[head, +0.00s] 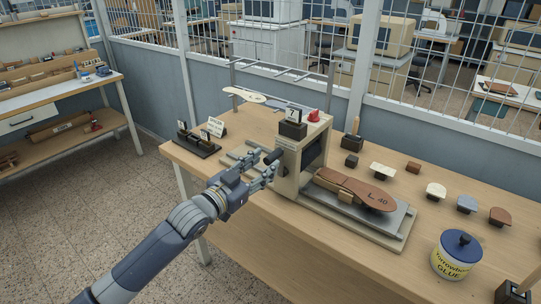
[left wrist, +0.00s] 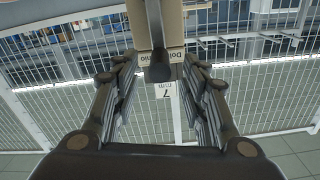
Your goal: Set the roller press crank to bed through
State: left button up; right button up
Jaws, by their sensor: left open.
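The cream roller press (head: 287,172) stands on the wooden workbench. Its crank has a dark grip (head: 272,157) on the side facing my left arm; the same dark grip (left wrist: 159,70) shows end-on in the left wrist view. My left gripper (head: 268,170) is open at the crank. In the wrist view its fingers (left wrist: 160,80) stand on both sides of the grip, with gaps left and right. The press bed (head: 345,214) carries a brown sole-shaped piece (head: 355,190) marked L 40. The crank arm is partly hidden by the gripper. My right gripper is out of view.
A yellow glue pot (head: 456,262) with a blue lid stands at the front right of the workbench (head: 300,256). Several small blocks, among them a cream one (head: 436,191), lie right of the press. A dark rack (head: 198,143) stands left. A wire mesh partition (head: 450,95) runs behind.

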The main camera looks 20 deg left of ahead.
aim_at(267, 162)
pick_arm(q)
jog(key=shift+p+x, duration=0.4)
jog(key=shift+x, duration=1.8)
jog(key=shift+f, duration=0.1)
grip_shut()
